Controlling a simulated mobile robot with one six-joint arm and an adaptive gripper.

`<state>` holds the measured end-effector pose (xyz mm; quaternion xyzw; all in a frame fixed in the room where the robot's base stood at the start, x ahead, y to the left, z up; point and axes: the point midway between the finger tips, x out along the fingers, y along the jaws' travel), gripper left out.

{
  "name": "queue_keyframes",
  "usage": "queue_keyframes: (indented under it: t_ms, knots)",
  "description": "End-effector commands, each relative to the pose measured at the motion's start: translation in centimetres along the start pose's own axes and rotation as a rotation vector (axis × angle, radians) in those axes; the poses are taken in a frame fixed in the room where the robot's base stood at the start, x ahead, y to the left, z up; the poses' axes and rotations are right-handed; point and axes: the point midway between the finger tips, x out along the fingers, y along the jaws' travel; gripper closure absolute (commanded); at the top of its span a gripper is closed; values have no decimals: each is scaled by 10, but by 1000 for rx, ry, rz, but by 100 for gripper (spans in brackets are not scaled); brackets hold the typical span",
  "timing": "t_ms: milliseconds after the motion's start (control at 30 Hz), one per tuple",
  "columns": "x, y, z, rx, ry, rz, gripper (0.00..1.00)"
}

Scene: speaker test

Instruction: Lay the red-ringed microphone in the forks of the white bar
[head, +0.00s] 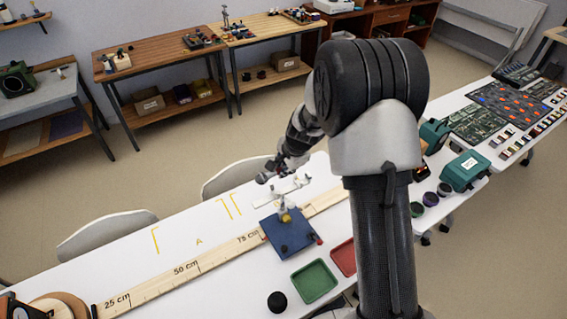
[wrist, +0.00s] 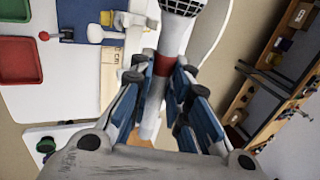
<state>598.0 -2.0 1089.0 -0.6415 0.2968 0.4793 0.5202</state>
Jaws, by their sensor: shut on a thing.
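My gripper (wrist: 163,78) is shut on the microphone (wrist: 176,38), around its body at or just below the red ring (wrist: 164,65). The microphone's mesh head points to the top of the wrist view, and its white handle runs down between the fingers. In the head view my gripper (head: 281,166) is above the far side of the white table, over or close to the white bar (head: 284,190). The bar lies partly behind my arm. Its forks are small there, and I cannot tell whether the microphone touches them.
A blue board (head: 288,233) with a yellow-knobbed post stands nearer on the table (head: 130,260), beside a wooden ruler (head: 185,268). Green (head: 314,281) and red (head: 343,257) trays lie at the front. Chairs (head: 105,232) line the far edge.

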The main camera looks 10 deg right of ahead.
Motion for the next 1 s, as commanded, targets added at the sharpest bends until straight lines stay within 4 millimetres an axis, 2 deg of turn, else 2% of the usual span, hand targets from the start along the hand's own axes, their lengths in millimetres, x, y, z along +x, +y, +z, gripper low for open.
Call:
queue_keyframes:
  t_ms: [1000]
  knots:
    - [63,26,0,-3,0,1,100]
